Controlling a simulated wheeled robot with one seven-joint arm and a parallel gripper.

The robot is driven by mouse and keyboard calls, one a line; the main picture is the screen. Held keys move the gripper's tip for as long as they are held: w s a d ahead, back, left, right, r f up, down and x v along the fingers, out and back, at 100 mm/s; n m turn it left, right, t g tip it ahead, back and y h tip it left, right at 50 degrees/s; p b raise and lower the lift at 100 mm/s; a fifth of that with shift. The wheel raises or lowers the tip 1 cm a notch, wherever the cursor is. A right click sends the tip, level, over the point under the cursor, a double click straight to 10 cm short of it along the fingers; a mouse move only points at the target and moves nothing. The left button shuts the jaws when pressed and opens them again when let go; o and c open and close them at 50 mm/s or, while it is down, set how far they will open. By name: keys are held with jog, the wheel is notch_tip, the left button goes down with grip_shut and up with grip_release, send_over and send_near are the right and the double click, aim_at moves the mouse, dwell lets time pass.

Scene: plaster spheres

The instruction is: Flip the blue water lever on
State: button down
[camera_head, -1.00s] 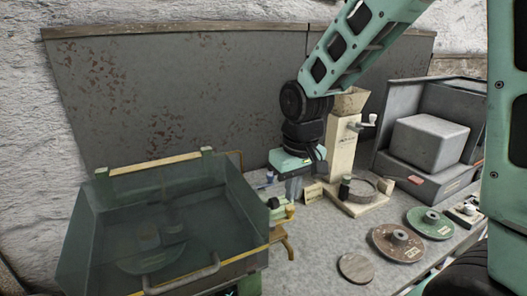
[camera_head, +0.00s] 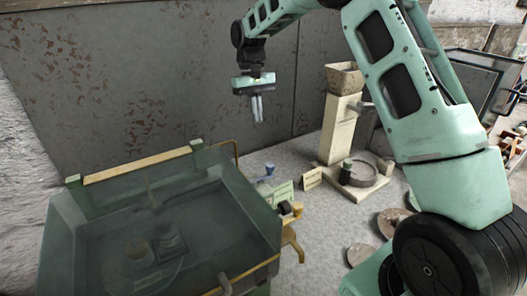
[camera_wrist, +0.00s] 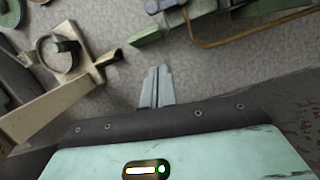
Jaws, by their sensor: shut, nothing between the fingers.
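A small blue lever (camera_head: 268,170) stands on the bench behind the right side of the glass-hooded machine, close to a green label plate. It is too small for me to tell which way it is turned. My gripper (camera_head: 257,110) is shut and empty. It hangs well above the bench, fingers pointing down, in front of the dark back panel and apart from the lever. In the wrist view my closed fingertips (camera_wrist: 158,72) are over bare grey bench, with nothing between them.
The glass-hooded machine (camera_head: 70,230) fills the lower left, with a brass spout (camera_head: 291,240) on its right. A cream hopper stand (camera_head: 340,130) stands on the right. A thin pipe (camera_wrist: 225,40) crosses the wrist view. Bench between machine and stand is mostly clear.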

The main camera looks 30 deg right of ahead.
jog(key=shift+f, duration=0.1)
jog(key=s+a+f+p, duration=0.1)
jog(key=s+f+p, duration=0.3)
jog(key=f, duration=0.5)
jog(key=shift+s+f+p, duration=0.4)
jog(key=shift+s, duration=0.8)
